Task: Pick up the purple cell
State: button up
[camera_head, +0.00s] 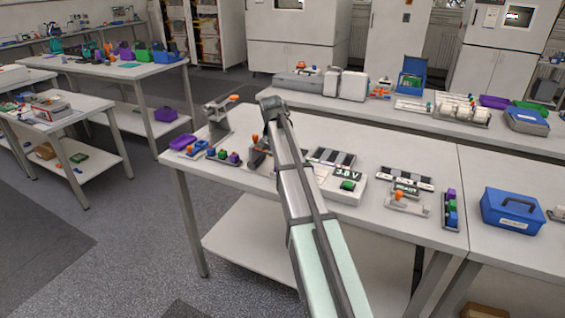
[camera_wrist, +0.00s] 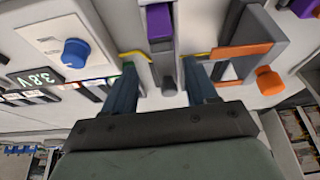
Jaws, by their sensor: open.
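In the wrist view, a purple cell (camera_wrist: 160,22) stands in a narrow grey holder, near the top centre. My gripper (camera_wrist: 160,72) is open, with one blue finger on each side of the holder's line and nothing held. The cell lies ahead of the fingertips; contact cannot be told. In the head view, my arm covers most of the gripper and this holder. Other purple cells show in the head view: one in the left rack (camera_head: 234,157) and one in the right rack (camera_head: 451,194).
In the wrist view, a white unit with a blue knob (camera_wrist: 75,53) and 3.8V display is left of the holder. A grey fixture with an orange lever (camera_wrist: 268,80) is close on the right. In the head view, a blue box (camera_head: 512,210) stands far right.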

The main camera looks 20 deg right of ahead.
jog(key=x, duration=0.2)
jog(key=w+x, duration=0.1)
jog(key=x, duration=0.1)
jog(key=shift+r, duration=0.15)
jog(key=shift+f, duration=0.45)
grip_shut()
